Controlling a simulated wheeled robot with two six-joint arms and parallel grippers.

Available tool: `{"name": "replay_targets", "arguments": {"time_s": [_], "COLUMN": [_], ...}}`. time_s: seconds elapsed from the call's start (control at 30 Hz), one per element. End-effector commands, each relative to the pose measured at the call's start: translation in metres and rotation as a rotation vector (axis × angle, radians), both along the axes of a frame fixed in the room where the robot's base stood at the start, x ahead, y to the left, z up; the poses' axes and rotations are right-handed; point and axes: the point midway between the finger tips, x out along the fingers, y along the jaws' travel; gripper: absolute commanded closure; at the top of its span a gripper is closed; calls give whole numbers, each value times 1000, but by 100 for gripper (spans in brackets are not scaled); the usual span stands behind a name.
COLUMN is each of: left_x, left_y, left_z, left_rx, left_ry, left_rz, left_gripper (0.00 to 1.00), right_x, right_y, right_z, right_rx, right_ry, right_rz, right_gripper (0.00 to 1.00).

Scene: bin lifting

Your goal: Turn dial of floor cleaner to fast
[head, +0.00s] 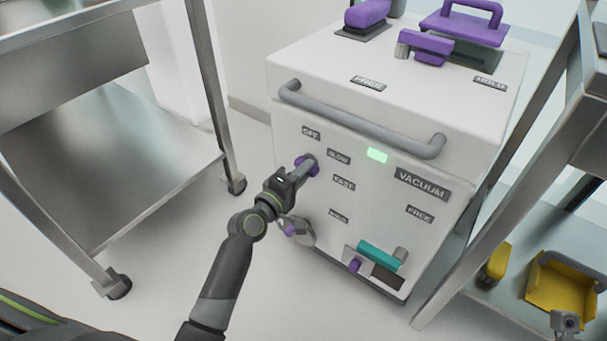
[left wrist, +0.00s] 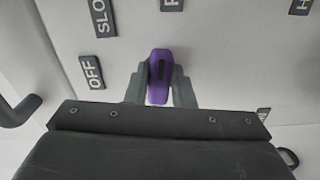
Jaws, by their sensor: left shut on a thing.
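The floor cleaner (head: 290,95) is a white box with a grey bar handle on its front. Its purple dial (head: 312,170) sits at the left of the front panel, near the labels OFF (head: 311,132), SLOW (head: 339,156) and FAST (head: 344,183). My left gripper (head: 303,166) is shut on the dial. In the left wrist view, the dial (left wrist: 160,75) stands between the two fingers, its long side running up toward a cut-off label starting with F (left wrist: 172,4). I cannot tell exactly which label it points to. My right gripper is not in view.
A lower grey disc with a purple knob (head: 290,230) is close to my left wrist. A teal handle (head: 379,255) is at the panel's lower right. Metal shelving (head: 150,165) stands left; another rack (head: 530,130) with yellow items stands right. Open floor lies in front.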

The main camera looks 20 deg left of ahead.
Motion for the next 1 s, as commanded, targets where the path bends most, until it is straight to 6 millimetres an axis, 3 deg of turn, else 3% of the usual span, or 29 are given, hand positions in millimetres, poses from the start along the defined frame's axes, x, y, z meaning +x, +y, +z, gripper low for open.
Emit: {"name": "replay_targets", "arguments": {"time_s": [0.67, 0.7, 0.8, 0.87, 1.0], "left_x": [-1, -1, 0, 0, 0], "left_y": [0, 0, 0, 0, 0], "left_z": [-3, -3, -2, -2, -1], "left_rx": [63, 63, 62, 61, 60], "left_ry": [-18, -17, -18, -19, -19], "left_rz": [-1, -1, 0, -1, -1], "left_gripper": [100, 76, 63, 56, 56], "right_x": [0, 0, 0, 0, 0], "right_y": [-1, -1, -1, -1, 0], "right_z": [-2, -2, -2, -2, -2], "right_rx": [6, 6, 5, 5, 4], "right_ry": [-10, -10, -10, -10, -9], "right_rz": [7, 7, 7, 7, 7], "right_gripper": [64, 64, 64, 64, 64]}}
